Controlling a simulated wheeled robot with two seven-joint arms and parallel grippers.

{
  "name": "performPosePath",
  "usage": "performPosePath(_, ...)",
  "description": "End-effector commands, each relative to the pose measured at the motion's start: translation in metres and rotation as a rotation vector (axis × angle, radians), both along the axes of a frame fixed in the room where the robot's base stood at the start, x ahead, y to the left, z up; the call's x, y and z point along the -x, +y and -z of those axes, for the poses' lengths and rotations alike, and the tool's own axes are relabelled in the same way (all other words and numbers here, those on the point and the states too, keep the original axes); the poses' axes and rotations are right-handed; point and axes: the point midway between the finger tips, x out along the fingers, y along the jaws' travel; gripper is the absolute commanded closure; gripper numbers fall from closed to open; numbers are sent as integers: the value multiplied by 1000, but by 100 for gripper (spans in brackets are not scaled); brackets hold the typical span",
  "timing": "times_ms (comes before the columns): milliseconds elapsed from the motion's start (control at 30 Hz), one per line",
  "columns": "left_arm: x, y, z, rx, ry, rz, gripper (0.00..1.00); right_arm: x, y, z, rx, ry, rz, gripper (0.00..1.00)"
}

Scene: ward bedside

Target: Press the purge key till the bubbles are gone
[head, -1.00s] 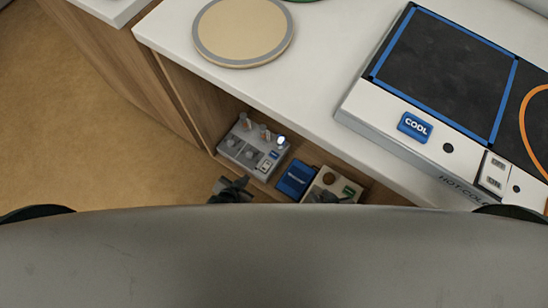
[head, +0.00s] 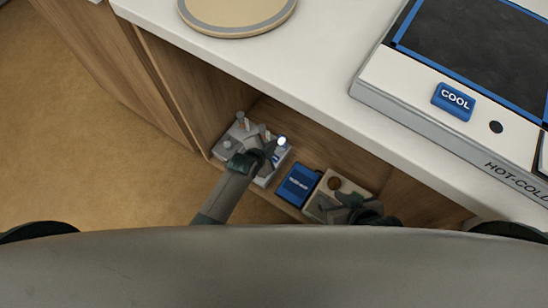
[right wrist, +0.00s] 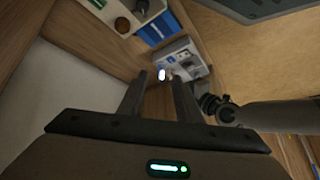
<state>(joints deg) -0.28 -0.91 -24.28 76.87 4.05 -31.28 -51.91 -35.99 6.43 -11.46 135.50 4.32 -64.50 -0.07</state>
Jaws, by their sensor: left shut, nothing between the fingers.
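A grey device (head: 232,135) with knobs, upright posts and a glowing white dome (head: 282,141) sits in the open shelf space under the counter. It also shows in the right wrist view (right wrist: 184,56). I cannot make out which part is the purge key, nor any bubbles. My left gripper (head: 269,149) is shut and empty over the device, its tips close to the dome and covering part of the top; contact cannot be told. My right gripper (head: 350,203) is over a beige unit. In the right wrist view its fingers (right wrist: 160,98) are apart with nothing between them.
A blue box (head: 298,185) stands between the grey device and the beige unit (head: 336,184), which has a brown knob. The white counter edge (head: 250,85) overhangs them. On top are a round tan disc (head: 236,14) and a hot-cold plate unit with a COOL key (head: 453,101).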

Motion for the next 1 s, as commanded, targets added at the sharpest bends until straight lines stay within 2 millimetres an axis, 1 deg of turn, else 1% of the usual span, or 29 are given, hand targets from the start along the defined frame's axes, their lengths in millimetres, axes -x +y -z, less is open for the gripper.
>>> performPosePath(333,0,0,3,0,1,-2,100,-3,3,0,-7,-19,-1,69)
performPosePath(567,0,1,13,0,1,-2,100,-14,13,-4,-40,-99,-7,69)
performPosePath(767,0,1,24,1,1,-3,100,-28,27,-15,-88,-212,-12,69)
performPosePath(933,0,1,34,1,1,-3,100,-39,39,-27,-135,-316,-14,69)
performPosePath(1000,0,1,35,1,1,-3,100,-44,42,-36,-147,-363,-15,69)
